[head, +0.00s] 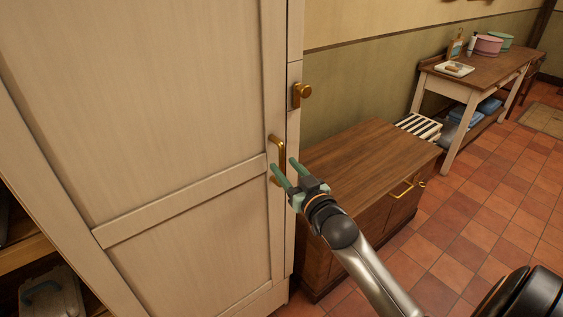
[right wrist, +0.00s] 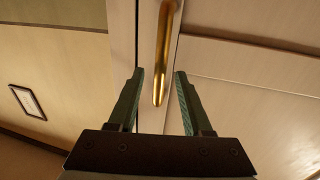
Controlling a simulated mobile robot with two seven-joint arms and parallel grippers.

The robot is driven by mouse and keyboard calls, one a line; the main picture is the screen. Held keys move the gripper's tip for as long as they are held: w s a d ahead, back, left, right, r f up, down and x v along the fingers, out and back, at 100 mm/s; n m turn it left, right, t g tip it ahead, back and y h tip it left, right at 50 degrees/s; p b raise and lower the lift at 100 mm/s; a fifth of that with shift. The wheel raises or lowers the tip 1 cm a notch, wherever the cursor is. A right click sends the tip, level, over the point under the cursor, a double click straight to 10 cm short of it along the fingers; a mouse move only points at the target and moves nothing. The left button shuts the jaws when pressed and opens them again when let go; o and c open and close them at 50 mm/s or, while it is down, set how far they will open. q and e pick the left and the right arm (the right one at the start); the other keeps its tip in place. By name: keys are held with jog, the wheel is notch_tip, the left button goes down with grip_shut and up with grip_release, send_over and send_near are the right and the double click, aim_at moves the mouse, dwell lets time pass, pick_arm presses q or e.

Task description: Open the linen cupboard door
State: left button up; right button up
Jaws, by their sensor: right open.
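The cream panelled cupboard door (head: 170,120) fills the left of the head view. A vertical brass bar handle (head: 279,150) is near its right edge, beside the narrow frame post. My right gripper (head: 283,164) is open at the handle's lower part, with green fingers pointing toward the door. In the right wrist view the brass handle (right wrist: 165,50) runs down between the fingertips of my right gripper (right wrist: 159,73), and neither finger visibly touches it. Whether the handle lies fully within the jaws is hard to tell. My left gripper is not in view.
A low wooden cabinet (head: 370,150) stands close on the right. Shelves with stored items (head: 55,295) show at lower left. A side table (head: 490,68) stands farther back. Tiled floor (head: 475,220) is clear on the right.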

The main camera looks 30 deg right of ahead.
jog(key=shift+w+d, duration=0.15)
jog(key=shift+w, duration=1.2)
grip_shut()
dwell(0.5)
